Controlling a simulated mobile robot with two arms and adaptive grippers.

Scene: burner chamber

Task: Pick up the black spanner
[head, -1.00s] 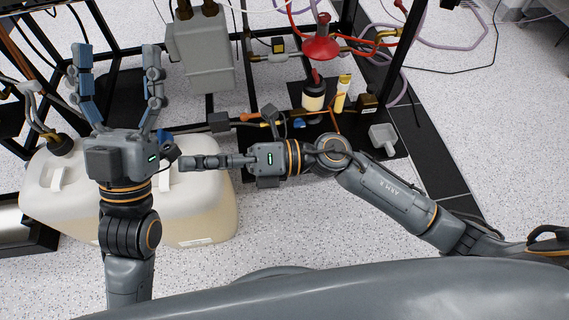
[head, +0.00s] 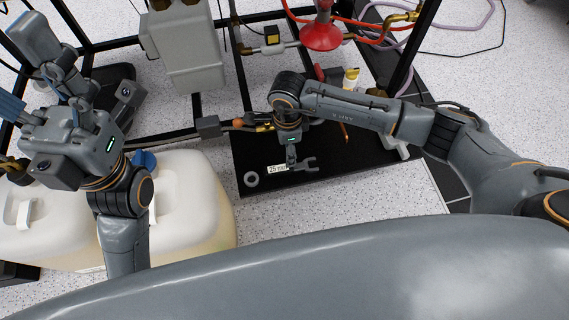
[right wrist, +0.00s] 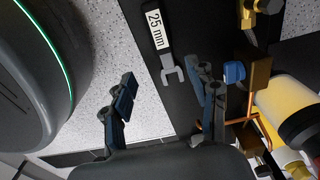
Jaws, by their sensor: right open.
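The dark grey-black spanner (head: 302,166) lies on the black mat, with a white "25 mm" label, a ring end at left and an open jaw at right. It also shows in the right wrist view (right wrist: 172,72), where its ring end is out of frame.
The black mat (head: 250,150) lies inside a black frame. A red funnel-like part (head: 321,34), a yellow bottle (head: 351,78) and brass fittings stand behind my right arm. Pale canisters (head: 185,190) stand at left. Speckled floor is clear in front of the mat.

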